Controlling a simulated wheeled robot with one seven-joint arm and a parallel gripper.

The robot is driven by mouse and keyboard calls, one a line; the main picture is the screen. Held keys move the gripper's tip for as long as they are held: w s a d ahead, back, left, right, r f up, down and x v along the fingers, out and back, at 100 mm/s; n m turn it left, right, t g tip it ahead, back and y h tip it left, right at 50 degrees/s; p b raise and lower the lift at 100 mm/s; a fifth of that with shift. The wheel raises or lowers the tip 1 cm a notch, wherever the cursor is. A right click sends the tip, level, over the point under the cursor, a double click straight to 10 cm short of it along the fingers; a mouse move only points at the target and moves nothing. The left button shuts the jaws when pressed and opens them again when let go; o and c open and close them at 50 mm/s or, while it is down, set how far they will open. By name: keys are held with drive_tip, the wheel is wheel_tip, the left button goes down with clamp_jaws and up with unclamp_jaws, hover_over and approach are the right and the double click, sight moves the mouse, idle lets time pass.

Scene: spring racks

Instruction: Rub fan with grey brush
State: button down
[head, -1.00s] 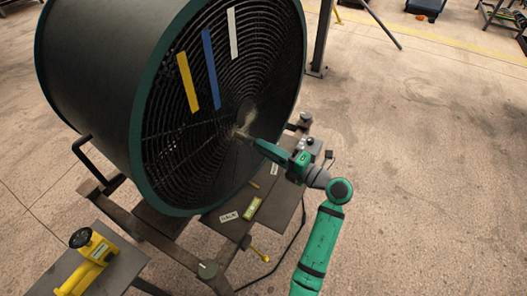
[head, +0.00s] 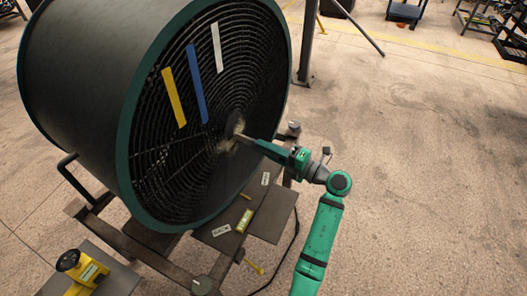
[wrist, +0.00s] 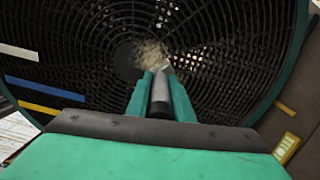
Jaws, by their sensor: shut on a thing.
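The large round fan (head: 170,160) has a dark drum, a green rim and a black wire grille, and fills the left of the head view. Its grille (wrist: 90,60) fills the wrist view. My gripper (head: 262,147) is shut on the grey brush (wrist: 160,92), whose handle lies between the green fingers and points at the grille. The brush tip is at the grille beside the fan's hub (head: 234,122). Pale tan fibres (wrist: 152,54) show at the tip; I cannot tell bristles from dust there. Exact contact is also unclear.
Yellow (head: 174,97), blue (head: 197,84) and white (head: 217,47) strips are on the grille. The fan stands on a frame with a dark plate (head: 272,215) holding small labelled items. A yellow tool (head: 82,270) sits at lower left.

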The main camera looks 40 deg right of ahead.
drive_tip(key=s+a+r, duration=0.1)
drive_tip(key=a, duration=0.6)
drive_tip(key=shift+s+r, duration=0.15)
drive_tip(key=shift+s, duration=0.2)
idle(1.9)
drive_tip(key=shift+a, duration=0.1)
drive_tip(key=w+d+r, duration=0.1)
drive_tip(key=w+d, duration=0.1)
drive_tip(key=d, duration=0.8)
drive_tip(key=shift+w+d, duration=0.3)
drive_tip(key=shift+w, duration=0.1)
idle(2.0)
drive_tip(key=shift+r, duration=0.1)
